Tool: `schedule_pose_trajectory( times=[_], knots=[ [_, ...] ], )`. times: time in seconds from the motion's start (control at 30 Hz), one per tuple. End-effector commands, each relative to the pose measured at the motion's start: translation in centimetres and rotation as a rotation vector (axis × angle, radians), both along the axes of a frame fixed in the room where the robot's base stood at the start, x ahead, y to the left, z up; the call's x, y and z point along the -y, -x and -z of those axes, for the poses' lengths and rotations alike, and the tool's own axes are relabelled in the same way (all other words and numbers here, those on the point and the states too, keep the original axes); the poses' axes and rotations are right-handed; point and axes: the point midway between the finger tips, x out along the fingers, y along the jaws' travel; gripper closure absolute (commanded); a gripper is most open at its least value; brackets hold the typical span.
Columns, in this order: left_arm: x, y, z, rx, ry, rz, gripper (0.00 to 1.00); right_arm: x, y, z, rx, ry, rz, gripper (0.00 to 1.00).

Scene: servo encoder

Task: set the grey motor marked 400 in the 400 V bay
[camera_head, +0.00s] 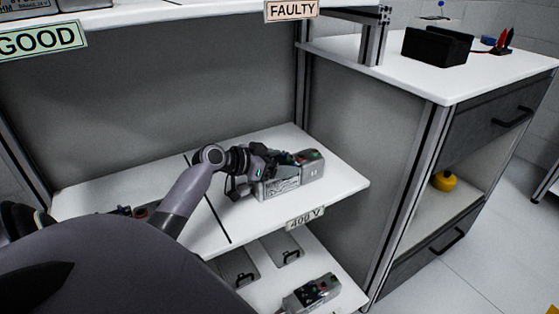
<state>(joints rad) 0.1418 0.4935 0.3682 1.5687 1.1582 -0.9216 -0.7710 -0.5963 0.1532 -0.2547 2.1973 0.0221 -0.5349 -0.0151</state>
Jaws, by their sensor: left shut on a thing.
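A grey motor (283,187) sits on the right part of the white middle shelf, behind the 400 V label (305,217). Its side print is too small to read. My left gripper (262,171) is shut on the motor at its left end. My left arm reaches in from the lower left over the shelf. The 400 V bay (335,181) is the shelf area to the right of a black dividing line (217,215). The motor appears to rest on the shelf surface. My right gripper is not in view.
Another grey device (312,292) lies on the lower shelf. Above are the GOOD (42,40) and FAULTY (291,10) labels on the top shelf edge. A black box (437,46) stands on the cabinet at right.

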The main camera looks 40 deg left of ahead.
Motion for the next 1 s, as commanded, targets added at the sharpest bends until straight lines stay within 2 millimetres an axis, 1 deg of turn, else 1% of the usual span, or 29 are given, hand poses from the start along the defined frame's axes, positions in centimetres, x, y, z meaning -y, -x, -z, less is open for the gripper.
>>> schedule_pose_trajectory(
  times=[0.03, 0.07, 0.1, 0.33, 0.47, 0.57, 0.8, 1.0],
  knots=[
    [0.0, 0.0, 0.1, -0.003, 0.0, 0.001, 0.15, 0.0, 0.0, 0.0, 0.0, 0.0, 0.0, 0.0],
    [0.0, 0.0, 0.1, -0.003, 0.0, 0.001, 0.05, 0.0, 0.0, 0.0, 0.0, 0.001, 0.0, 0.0],
    [0.0, 0.0, 0.1, -0.003, 0.0, 0.001, 0.0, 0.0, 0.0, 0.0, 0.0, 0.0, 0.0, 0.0],
    [0.0, 0.1, 0.0, -0.003, 0.0, 0.001, 0.0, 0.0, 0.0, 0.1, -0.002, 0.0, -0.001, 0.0],
    [-0.3, 0.8, -0.3, -0.003, -0.002, -0.001, 0.0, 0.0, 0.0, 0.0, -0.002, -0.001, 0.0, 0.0],
    [-0.6, 1.9, -0.8, -0.004, -0.003, 0.001, 0.0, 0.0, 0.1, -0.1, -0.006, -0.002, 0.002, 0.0],
    [-1.7, 5.8, -2.4, -0.006, -0.003, 0.0, 0.0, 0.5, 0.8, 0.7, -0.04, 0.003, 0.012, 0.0],
    [-2.5, 8.6, -3.7, -0.005, -0.001, 0.0, 0.0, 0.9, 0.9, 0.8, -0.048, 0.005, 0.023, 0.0]
  ],
)
